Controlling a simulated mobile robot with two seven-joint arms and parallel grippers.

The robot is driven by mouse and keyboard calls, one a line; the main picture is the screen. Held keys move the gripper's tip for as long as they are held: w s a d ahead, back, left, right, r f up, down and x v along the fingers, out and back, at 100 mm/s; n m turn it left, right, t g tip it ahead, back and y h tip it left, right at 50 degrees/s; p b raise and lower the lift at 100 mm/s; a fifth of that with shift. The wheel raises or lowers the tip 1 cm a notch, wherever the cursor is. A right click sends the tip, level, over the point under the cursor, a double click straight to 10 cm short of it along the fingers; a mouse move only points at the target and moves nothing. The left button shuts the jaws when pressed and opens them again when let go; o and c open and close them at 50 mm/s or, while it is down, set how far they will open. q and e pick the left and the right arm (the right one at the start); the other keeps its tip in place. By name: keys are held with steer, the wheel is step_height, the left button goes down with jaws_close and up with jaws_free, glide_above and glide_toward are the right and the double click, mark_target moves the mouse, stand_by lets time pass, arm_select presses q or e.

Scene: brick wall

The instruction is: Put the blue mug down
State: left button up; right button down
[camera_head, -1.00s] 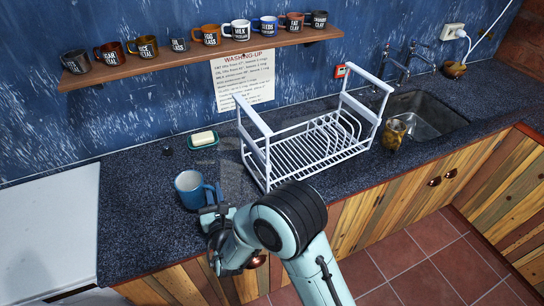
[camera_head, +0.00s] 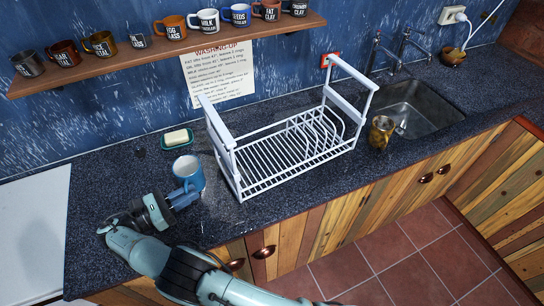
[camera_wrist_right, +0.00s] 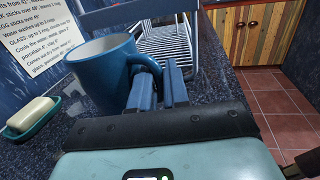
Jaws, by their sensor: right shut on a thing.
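The blue mug (camera_head: 189,170) is upright over the dark counter, between the soap dish and the left end of the white rack in the head view. It looks empty in the wrist view (camera_wrist_right: 100,72). My right gripper (camera_head: 184,196) is at the mug's near side, shut on its handle. In the wrist view its blue fingers (camera_wrist_right: 158,84) are at the handle, to the right of the mug's body. I cannot tell whether the mug's base touches the counter. My left gripper is not in view.
A white dish rack (camera_head: 290,153) stands right of the mug, a green soap dish (camera_head: 177,140) behind it. A brown mug (camera_head: 381,132) stands near the sink (camera_head: 428,108). A shelf (camera_head: 170,52) holds several mugs.

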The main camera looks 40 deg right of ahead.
steer(key=shift+s+f, duration=0.15)
steer(key=d+b, duration=0.1)
steer(key=d, duration=1.1)
steer(key=shift+s+d+b, duration=0.3)
steer(key=shift+b, duration=0.1)
steer(key=d, duration=0.4)
steer(key=shift+s+d, duration=0.1)
steer(key=shift+d, duration=0.1)
steer(key=shift+d+f, duration=0.1)
steer(key=shift+d, duration=0.2)
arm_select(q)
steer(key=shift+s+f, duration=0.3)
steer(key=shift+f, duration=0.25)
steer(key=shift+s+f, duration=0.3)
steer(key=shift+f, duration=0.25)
arm_select(e)
steer(key=shift+a+f, duration=0.1)
steer(key=shift+f, duration=0.05)
steer(key=shift+f, duration=0.2)
steer(key=c, duration=1.1)
jaws_free()
